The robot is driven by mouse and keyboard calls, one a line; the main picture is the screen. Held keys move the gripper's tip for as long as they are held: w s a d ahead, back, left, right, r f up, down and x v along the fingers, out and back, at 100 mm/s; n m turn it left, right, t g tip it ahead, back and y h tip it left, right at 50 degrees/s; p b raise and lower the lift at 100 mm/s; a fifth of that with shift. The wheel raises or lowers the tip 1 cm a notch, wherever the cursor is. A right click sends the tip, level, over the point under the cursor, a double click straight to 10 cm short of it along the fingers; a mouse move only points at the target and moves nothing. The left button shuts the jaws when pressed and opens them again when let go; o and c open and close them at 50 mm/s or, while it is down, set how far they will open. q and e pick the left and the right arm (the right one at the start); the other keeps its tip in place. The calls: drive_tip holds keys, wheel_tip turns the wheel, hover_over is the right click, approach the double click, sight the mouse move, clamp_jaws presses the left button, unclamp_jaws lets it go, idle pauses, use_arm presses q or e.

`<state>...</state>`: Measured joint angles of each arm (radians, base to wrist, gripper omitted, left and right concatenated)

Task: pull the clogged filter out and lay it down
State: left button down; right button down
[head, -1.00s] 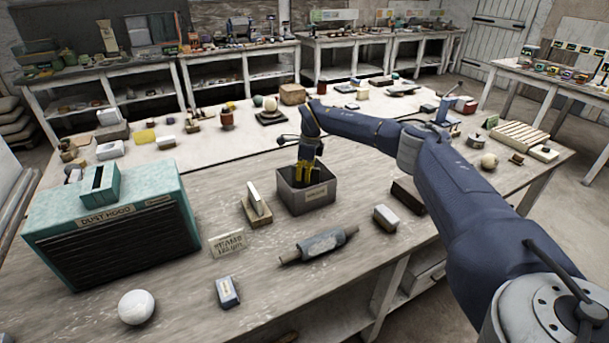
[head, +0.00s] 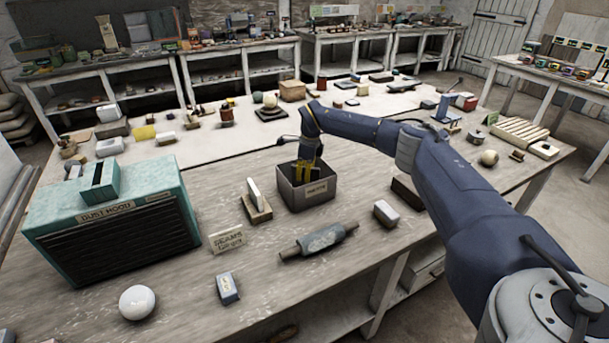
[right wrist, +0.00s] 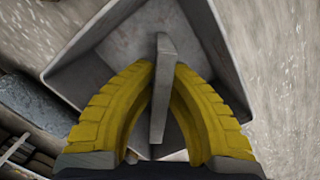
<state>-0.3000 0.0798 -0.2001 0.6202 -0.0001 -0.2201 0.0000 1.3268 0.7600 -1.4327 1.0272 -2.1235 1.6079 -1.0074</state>
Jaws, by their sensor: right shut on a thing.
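The clogged filter appears to be the thin grey plate (right wrist: 163,90) between the yellow fingers in the right wrist view. My right gripper (head: 307,174) is shut on it, with the plate on edge over the grey bin (head: 307,201). The fingers reach into the bin's opening in the head view; the plate is not clearly visible there. I cannot tell whether it touches the bin floor. The teal dust hood (head: 110,222) stands at the left, with a slotted block (head: 101,180) on top. My left gripper is not in view.
A white panel (head: 254,194) stands upright in a wooden holder beside the bin. A rolling-pin-shaped cylinder (head: 320,241), a small block (head: 227,288), a sign (head: 226,240), a white sphere (head: 137,302) and a pale block (head: 386,213) lie nearer. Bare tabletop separates them.

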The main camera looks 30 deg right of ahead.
drive_tip(key=shift+f, duration=0.8)
drive_tip(key=c, duration=1.5)
unclamp_jaws()
drive_tip(key=shift+o, duration=0.2)
drive_tip(key=shift+r, duration=0.15)
drive_tip(key=shift+r, duration=1.85)
